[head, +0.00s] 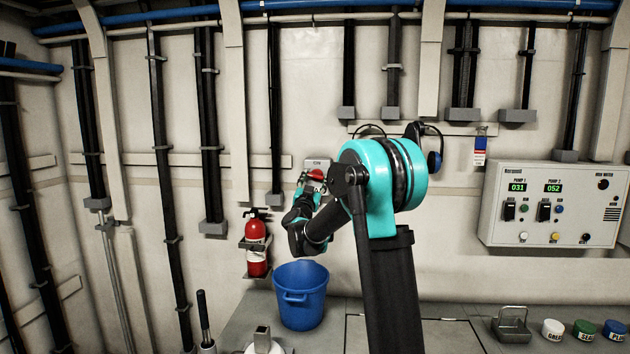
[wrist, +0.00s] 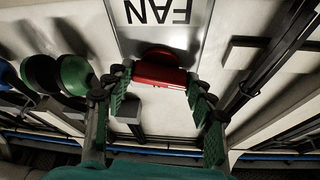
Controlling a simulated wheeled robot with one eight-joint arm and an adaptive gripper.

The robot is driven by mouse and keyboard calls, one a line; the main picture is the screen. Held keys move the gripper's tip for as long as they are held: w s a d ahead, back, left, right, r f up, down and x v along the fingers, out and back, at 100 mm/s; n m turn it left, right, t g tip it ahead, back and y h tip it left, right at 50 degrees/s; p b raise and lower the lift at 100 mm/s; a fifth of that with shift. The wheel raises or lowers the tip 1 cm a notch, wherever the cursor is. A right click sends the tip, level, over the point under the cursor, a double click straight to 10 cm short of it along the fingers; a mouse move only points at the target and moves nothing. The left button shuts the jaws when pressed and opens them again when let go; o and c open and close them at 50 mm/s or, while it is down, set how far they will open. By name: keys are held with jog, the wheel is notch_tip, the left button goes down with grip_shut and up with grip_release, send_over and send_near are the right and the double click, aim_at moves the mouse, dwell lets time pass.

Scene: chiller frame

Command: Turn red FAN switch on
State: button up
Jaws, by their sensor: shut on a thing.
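The red FAN switch (head: 317,174) sits on a small grey box on the back wall. In the wrist view the red switch (wrist: 158,70) is near the top centre, below the word FAN, which appears upside down on the grey plate (wrist: 160,30). My gripper (head: 309,187) is at the switch. In the wrist view my gripper (wrist: 158,84) has a green-padded finger on each side of the red switch and is shut on it. My gripper hides part of the switch in the head view, so I cannot tell its setting.
A red fire extinguisher (head: 256,245) hangs left of my gripper, and a blue bucket (head: 301,296) stands below. A pump control panel (head: 552,206) is on the wall at right. Ear defenders (head: 434,158) hang right of the switch.

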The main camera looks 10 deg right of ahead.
jog(key=m+g+h, duration=0.1)
jog(key=m, duration=0.2)
jog(key=m+g+h, duration=0.1)
jog(key=m, duration=0.2)
jog(key=shift+a+m, duration=0.1)
jog(key=shift+m, duration=0.2)
jog(key=m+g, duration=0.1)
jog(key=m, duration=0.1)
jog(key=m+g+h, duration=0.1)
jog(key=m, duration=0.1)
jog(key=shift+r+m+h, duration=0.15)
jog(key=shift+m+h, duration=0.15)
jog(key=m+g, duration=0.1)
jog(key=m, duration=0.2)
jog(key=m+g, duration=0.1)
jog(key=m, duration=0.3)
jog(key=shift+r+g, duration=0.1)
jog(key=shift+g, duration=0.3)
jog(key=shift+m, duration=0.3)
jog(key=o, duration=1.2)
jog(key=shift+c, duration=0.2)
jog(key=v, duration=1.2)
jog(key=shift+s+r, duration=0.15)
jog(key=shift+r, duration=0.1)
jog(key=shift+y, duration=0.4)
